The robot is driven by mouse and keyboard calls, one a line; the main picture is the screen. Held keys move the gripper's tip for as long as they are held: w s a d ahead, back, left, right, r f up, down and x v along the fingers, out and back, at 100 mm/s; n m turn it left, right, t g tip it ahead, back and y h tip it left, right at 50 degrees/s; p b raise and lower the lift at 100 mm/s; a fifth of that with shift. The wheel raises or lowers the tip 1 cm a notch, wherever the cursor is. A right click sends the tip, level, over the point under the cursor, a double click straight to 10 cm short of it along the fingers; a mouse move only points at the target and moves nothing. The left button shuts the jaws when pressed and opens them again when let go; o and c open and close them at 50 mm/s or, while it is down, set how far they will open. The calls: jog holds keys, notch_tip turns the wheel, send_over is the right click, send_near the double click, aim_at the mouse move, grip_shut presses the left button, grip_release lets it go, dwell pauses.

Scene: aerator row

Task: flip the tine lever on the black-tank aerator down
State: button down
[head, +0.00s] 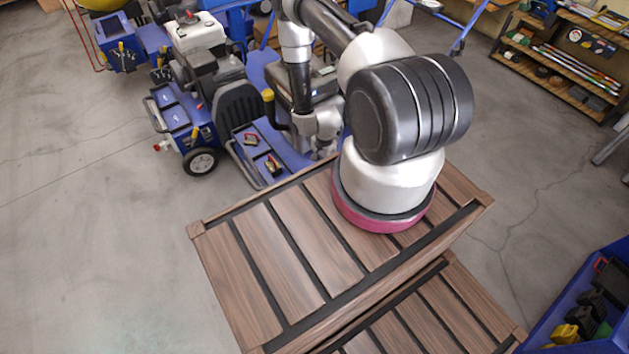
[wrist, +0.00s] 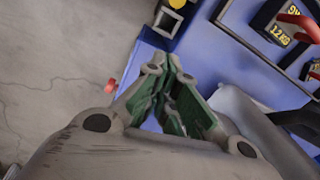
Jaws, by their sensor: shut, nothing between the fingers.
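The blue aerator (head: 265,65) nearest my arm carries a dark ribbed part (head: 238,104); I cannot tell for certain that this is its black tank. A black lever with a yellow knob (head: 268,95) stands upright at its side, left of my arm. My gripper (wrist: 170,112) is shut and empty, with green finger pads, above the blue machine deck (wrist: 232,25). In the head view my wrist (head: 322,122) is right of the lever and apart from it; the fingertips are hard to make out. A yellow-and-black part (wrist: 170,15) shows ahead of the fingers; I cannot tell if it is the lever.
Weights marked 12 KG with red handles (wrist: 284,24) lie on the deck, right of my gripper. A red knob (wrist: 110,86) shows at left. A slatted wooden top (head: 270,255) fills the foreground. A blue bin (head: 565,310) stands at right. Concrete floor (head: 90,220) is clear at left.

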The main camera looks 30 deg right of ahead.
jog(key=f, duration=0.3)
jog(key=a+f, duration=0.1)
jog(key=f, duration=0.2)
jog(key=a+f, duration=0.1)
jog(key=f, duration=0.2)
jog(key=shift+a, duration=0.2)
jog(key=shift+s+a+r, duration=0.15)
jog(key=shift+a, duration=0.5)
jog(key=shift+a+r, duration=0.15)
jog(key=shift+a+r, duration=0.4)
jog(key=shift+a, duration=0.2)
jog(key=shift+a+r, duration=0.35)
jog(key=shift+a, duration=0.2)
jog(key=a, duration=1.1)
jog(key=shift+s+r, duration=0.2)
jog(key=shift+r, duration=0.2)
